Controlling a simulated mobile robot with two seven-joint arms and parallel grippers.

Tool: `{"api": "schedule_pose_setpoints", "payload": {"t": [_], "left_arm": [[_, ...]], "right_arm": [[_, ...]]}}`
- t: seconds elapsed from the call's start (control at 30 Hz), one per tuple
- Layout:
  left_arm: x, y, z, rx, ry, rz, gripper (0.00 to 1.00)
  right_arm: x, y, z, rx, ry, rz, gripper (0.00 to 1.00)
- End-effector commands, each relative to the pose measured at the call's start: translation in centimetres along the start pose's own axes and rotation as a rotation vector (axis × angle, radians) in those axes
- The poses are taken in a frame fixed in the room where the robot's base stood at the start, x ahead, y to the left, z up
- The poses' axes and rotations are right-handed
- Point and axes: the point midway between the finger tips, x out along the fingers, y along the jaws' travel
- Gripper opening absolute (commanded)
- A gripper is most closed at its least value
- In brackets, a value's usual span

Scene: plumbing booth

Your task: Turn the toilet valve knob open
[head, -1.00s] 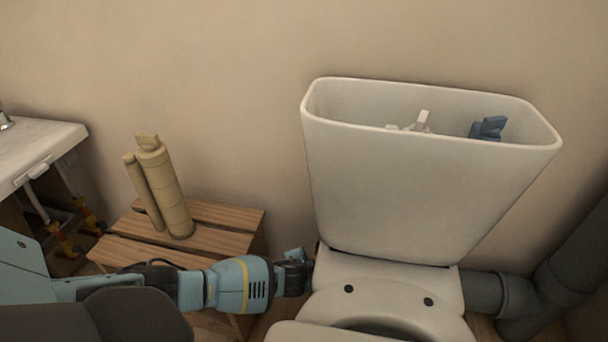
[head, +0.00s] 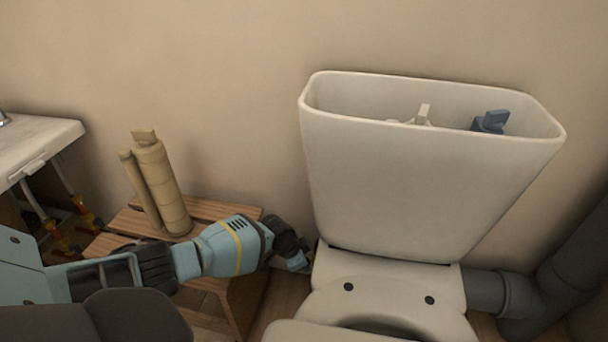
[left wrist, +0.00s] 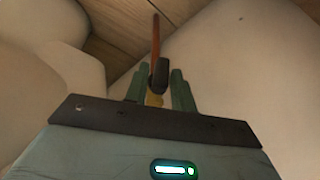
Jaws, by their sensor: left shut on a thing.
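The toilet valve's dark knob (left wrist: 160,74) shows in the left wrist view, with a thin red-orange pipe (left wrist: 156,38) beyond it and a brass-coloured part (left wrist: 153,99) close by. My left gripper (left wrist: 158,86) has its two green fingers on either side of the knob and is shut on it. In the head view my left gripper (head: 303,262) is low beside the left side of the toilet (head: 385,280); the knob is hidden there. How far the knob is turned I cannot tell. My right gripper is in neither view.
The open cistern (head: 420,190) stands against the wall, with white and blue fittings inside. A wooden slatted stool (head: 225,209) at the left carries tan cylinders (head: 164,185). A sink (head: 40,145) is at the far left. A grey drain pipe (head: 490,292) is right of the toilet.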

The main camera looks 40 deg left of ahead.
Motion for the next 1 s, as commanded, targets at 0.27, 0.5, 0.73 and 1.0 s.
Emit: {"api": "schedule_pose_setpoints", "payload": {"t": [0.27, 0.5, 0.73, 1.0], "left_arm": [[0.1, -0.1, 0.0, -0.034, -0.001, 0.079, 0.02], [0.0, -0.1, 0.0, -0.042, -0.002, 0.1, 0.02], [0.0, -0.1, 0.0, -0.043, -0.002, 0.101, 0.02], [0.0, -0.1, 0.1, -0.043, -0.002, 0.1, 0.37]], "right_arm": [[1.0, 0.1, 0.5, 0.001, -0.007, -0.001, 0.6], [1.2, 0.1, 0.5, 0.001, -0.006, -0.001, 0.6], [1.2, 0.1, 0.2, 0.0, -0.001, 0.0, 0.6], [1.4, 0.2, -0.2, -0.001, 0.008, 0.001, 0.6]]}}
